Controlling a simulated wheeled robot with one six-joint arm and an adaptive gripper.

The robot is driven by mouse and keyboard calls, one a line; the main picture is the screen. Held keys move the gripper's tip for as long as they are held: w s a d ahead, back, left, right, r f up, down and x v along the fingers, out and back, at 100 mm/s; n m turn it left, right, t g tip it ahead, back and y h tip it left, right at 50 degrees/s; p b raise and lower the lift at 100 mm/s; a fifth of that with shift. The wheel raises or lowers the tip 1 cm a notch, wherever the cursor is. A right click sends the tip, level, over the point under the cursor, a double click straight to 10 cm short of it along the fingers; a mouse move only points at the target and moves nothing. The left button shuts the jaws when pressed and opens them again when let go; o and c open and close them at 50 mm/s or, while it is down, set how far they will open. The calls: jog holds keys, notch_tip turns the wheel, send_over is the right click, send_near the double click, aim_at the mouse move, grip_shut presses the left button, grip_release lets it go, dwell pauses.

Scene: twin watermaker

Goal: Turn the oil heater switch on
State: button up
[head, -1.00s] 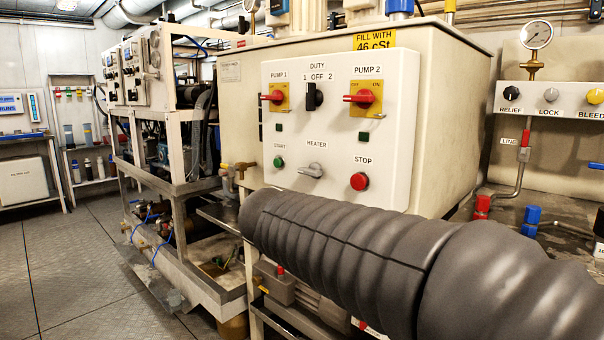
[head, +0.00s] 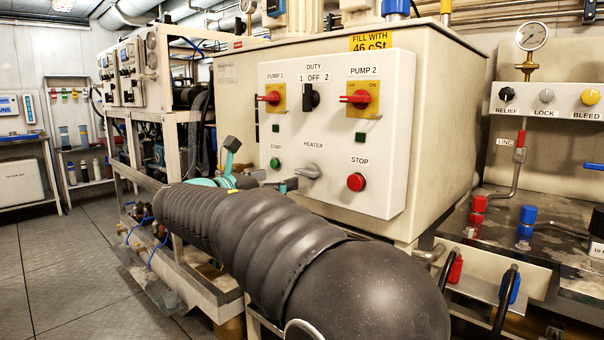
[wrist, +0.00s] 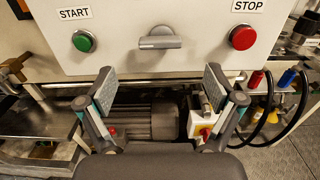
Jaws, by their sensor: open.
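The heater switch is a grey lever knob (head: 307,171) under the HEATER label on the white control panel (head: 390,190). In the wrist view the heater switch (wrist: 160,40) sits above the middle, its handle lying about level. My gripper (wrist: 160,95) is open and empty, its two fingers spread below the switch, apart from it. In the head view my gripper (head: 290,186) is mostly hidden behind my arm, with a dark fingertip just left of the switch.
The green START button (wrist: 84,41) is left of the switch and the red STOP button (wrist: 241,37) is right. Pump 1 (head: 270,98) and pump 2 (head: 358,99) red switches and the black duty knob (head: 311,97) are above. A motor (wrist: 148,120) lies below the panel.

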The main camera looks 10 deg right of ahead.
aim_at(303, 172)
jog(key=x, duration=0.8)
jog(key=shift+w+d, duration=0.2)
jog(key=shift+d, duration=0.05)
jog(key=c, duration=1.1)
